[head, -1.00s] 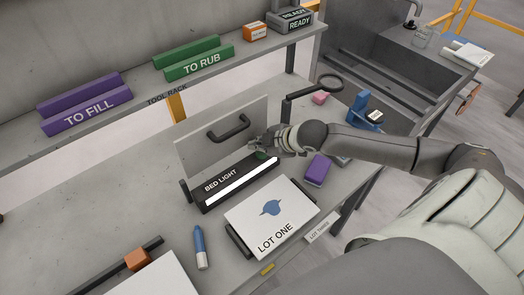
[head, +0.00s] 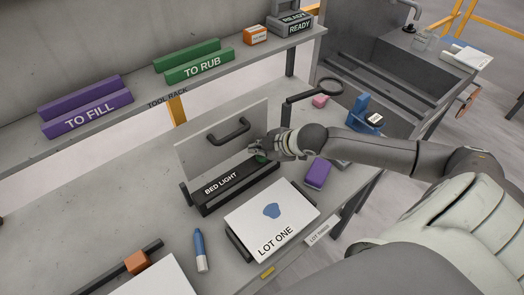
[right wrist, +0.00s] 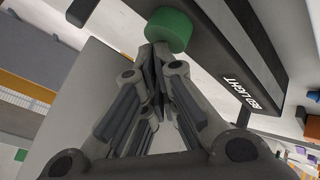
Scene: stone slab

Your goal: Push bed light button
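The bed light (head: 226,189) is a dark bar labelled BED LIGHT, standing on the stone slab in front of an upright grey panel. Its front strip is dark. A green button (head: 262,159) sits at its right end, partly hidden by my right gripper (head: 256,149). In the right wrist view the green button (right wrist: 168,29) is right at the tips of my right gripper (right wrist: 157,55). The fingers are closed together with nothing between them, and the tips appear to touch the button. My left gripper is not in view.
A white LOT ONE board (head: 270,219) with a blue blot lies in front of the bar. A purple block (head: 318,173), a blue stand (head: 361,109) and a pink block (head: 320,101) are to the right. A blue marker (head: 200,249) lies front left.

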